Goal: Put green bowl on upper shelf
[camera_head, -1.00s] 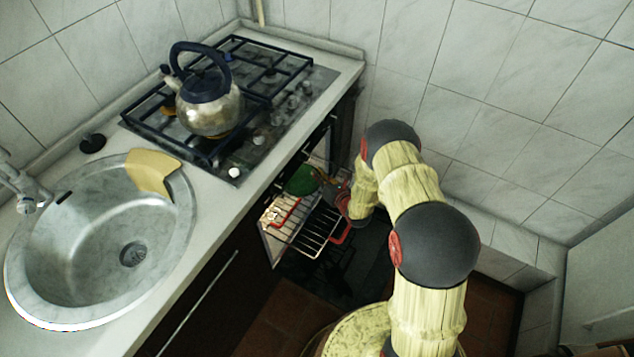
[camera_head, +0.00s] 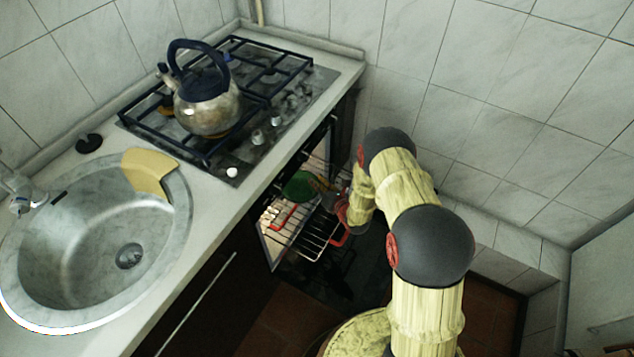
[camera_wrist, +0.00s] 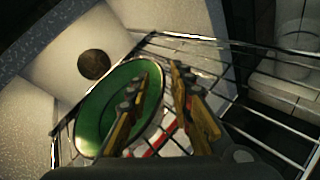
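The green bowl (camera_head: 298,187) is inside the open oven, below the stove top. In the wrist view the green bowl (camera_wrist: 96,113) shows its green inside and pale rim, tilted in the picture over a wire rack (camera_wrist: 190,41). My gripper (camera_wrist: 160,72) is open, with one finger over the bowl's inside and the other beyond its right rim. The rim lies between the fingers, and I see no clear grip on it. In the head view my gripper (camera_head: 328,189) is small and partly hidden beside the bowl.
A red-handled item (camera_head: 283,216) is low in the oven, near the metal rack (camera_head: 318,236). The oven's side walls are close around my gripper. A kettle (camera_head: 208,105) stands on the stove, left of it a sink (camera_head: 80,240). A tiled wall is behind my arm.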

